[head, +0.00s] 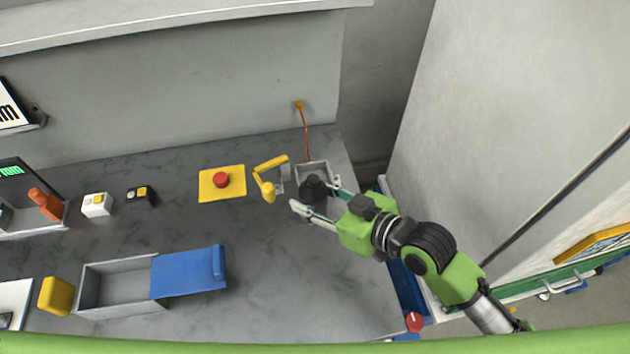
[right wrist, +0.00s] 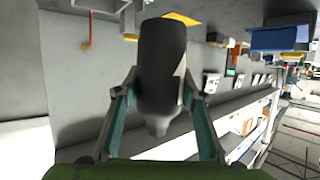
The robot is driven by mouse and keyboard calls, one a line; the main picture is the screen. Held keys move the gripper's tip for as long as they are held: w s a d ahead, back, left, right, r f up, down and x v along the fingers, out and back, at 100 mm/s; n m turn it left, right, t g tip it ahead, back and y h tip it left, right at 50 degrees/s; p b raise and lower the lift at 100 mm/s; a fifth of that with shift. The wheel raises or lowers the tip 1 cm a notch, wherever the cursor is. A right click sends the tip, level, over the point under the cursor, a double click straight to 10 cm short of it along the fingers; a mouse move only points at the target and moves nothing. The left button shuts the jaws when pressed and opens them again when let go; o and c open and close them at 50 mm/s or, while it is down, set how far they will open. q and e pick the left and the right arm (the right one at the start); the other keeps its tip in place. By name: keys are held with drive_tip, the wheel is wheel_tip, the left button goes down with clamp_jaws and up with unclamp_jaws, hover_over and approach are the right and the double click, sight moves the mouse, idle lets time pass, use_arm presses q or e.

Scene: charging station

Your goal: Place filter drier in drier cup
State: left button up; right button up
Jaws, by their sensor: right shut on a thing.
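My right gripper (head: 316,202) is shut on a dark grey filter drier (head: 313,186) at the back right of the counter. The right wrist view shows the drier (right wrist: 162,70) between the two fingers of the gripper (right wrist: 158,92). In the head view the drier is just in front of or over a grey square-walled holder (head: 311,167), which looks like the drier cup. Whether the drier is inside it or above it cannot be told. A yellow lever (head: 268,176) stands to the left of the holder. My left gripper is out of view.
A yellow plate with a red button (head: 221,180) lies left of the lever. A grey box with a blue sliding lid (head: 188,272) is at the front left. An orange cable (head: 306,135) runs down the back wall. The counter's middle is clear.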

drive_tip(key=shift+w+d+f+n+g, duration=0.15)
drive_tip(key=shift+d+f+n+g, duration=0.15)
drive_tip(key=shift+d, duration=0.15)
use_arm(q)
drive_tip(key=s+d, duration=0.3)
use_arm(e)
drive_tip(key=shift+w+d+n+g+y, duration=0.15)
drive_tip(key=shift+d+n+g+y, duration=0.55)
drive_tip(key=shift+d+n+y, duration=0.15)
drive_tip(key=w+n+g+y+b, duration=0.15)
drive_tip(key=w+b, duration=0.25)
drive_tip(key=w, duration=0.6)
use_arm(q)
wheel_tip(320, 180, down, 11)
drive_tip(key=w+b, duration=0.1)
drive_tip(key=b, duration=0.6)
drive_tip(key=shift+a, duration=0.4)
use_arm(e)
drive_tip(key=shift+g, duration=0.35)
drive_tip(key=shift+w+a+f, duration=0.4)
drive_tip(key=shift+w+f, duration=0.55)
drive_tip(key=shift+f, duration=0.55)
drive_tip(key=shift+w+a+f, duration=0.35)
drive_tip(key=shift+w+f, duration=0.55)
drive_tip(key=shift+f, duration=0.6)
drive_tip(key=shift+w+a+f, duration=0.4)
drive_tip(key=shift+w+f, duration=0.55)
drive_tip(key=shift+f, duration=0.55)
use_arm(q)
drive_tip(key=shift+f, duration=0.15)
